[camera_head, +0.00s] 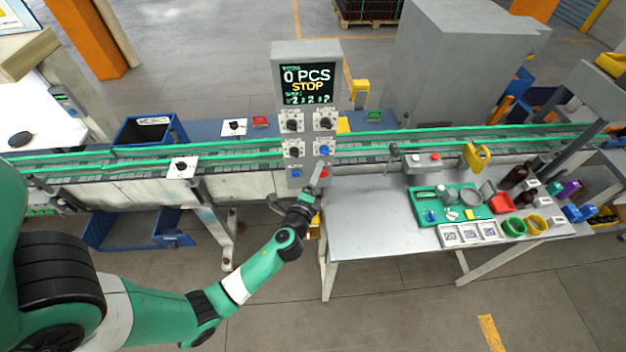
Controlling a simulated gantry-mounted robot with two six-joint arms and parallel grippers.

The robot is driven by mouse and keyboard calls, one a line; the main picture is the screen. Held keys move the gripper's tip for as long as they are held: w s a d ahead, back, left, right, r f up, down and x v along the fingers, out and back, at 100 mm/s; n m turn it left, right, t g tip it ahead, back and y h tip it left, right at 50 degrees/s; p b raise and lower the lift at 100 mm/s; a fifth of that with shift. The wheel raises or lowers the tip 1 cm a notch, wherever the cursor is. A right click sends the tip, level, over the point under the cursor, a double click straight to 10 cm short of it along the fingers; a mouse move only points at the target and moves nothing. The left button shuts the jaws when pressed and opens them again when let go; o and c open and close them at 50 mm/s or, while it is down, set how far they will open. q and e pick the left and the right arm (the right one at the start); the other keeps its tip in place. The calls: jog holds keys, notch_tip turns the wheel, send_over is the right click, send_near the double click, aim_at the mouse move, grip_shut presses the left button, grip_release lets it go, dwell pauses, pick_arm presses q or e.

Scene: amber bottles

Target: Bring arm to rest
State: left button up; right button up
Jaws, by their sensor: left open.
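My left arm reaches in from the lower left, and its gripper (318,178) is at the lower part of the grey control panel (307,60). The gripper is open, small in the picture, and nothing shows between its fingers. It is close to the blue and red buttons; I cannot tell whether it touches the panel. The panel display reads "0 PCS" and "STOP" and carries several black knobs below. My right gripper is not in view. Amber bottles (519,175) stand at the right end of the grey table.
A conveyor with green rails (90,152) runs across behind the table (380,262). On the table are a green tray (425,205), white square holders (468,234), and colored rings (514,227). A blue bin (150,130) stands behind the conveyor. The floor in front is clear.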

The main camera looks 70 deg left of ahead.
pick_arm(q)
jog(key=v, duration=0.3)
jog(key=shift+d, duration=0.1)
dwell(0.4)
